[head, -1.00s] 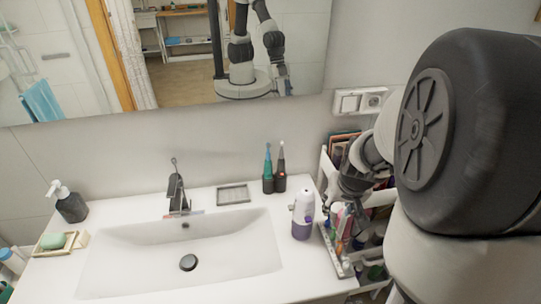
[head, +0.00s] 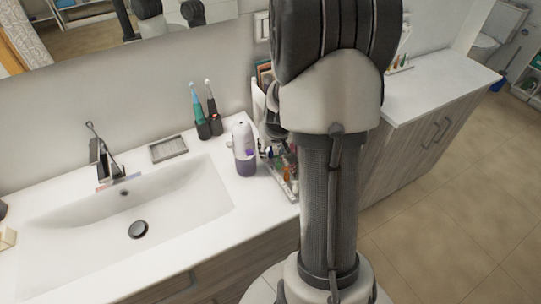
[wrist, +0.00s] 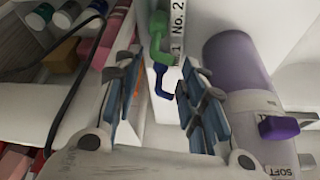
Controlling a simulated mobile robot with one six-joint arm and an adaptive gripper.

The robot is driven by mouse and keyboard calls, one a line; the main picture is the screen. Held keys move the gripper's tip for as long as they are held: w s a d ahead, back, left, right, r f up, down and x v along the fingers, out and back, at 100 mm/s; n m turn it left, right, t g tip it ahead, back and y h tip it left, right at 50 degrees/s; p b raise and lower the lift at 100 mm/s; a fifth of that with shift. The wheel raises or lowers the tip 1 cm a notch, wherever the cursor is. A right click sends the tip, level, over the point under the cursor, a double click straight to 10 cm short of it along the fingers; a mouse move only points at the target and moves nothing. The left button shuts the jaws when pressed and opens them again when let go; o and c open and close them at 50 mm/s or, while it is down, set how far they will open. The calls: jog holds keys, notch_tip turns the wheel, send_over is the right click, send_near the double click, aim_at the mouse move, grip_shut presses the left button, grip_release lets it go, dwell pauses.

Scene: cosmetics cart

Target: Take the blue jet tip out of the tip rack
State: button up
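The blue jet tip (wrist: 162,82) shows in the wrist view as a small bent blue piece on the white tip rack (wrist: 178,45), below a green tip (wrist: 157,38). The rack carries printed number labels. My gripper (wrist: 160,68) is open, with one blue-padded finger on each side of the blue tip and nothing clearly held. I cannot tell how deep the fingers reach around the tip. In the head view my arm hides most of the gripper, and I cannot make out the blue tip there.
A purple and white flosser (wrist: 240,75) stands close to the right finger; in the head view the flosser (head: 244,150) is on the sink counter (head: 195,175). Tubes and bottles (wrist: 65,15) crowd the left. Two electric toothbrushes (head: 206,115) stand behind.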

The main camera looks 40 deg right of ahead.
jog(key=shift+x, duration=0.95)
jog(key=shift+r, duration=0.1)
jog(key=c, duration=0.8)
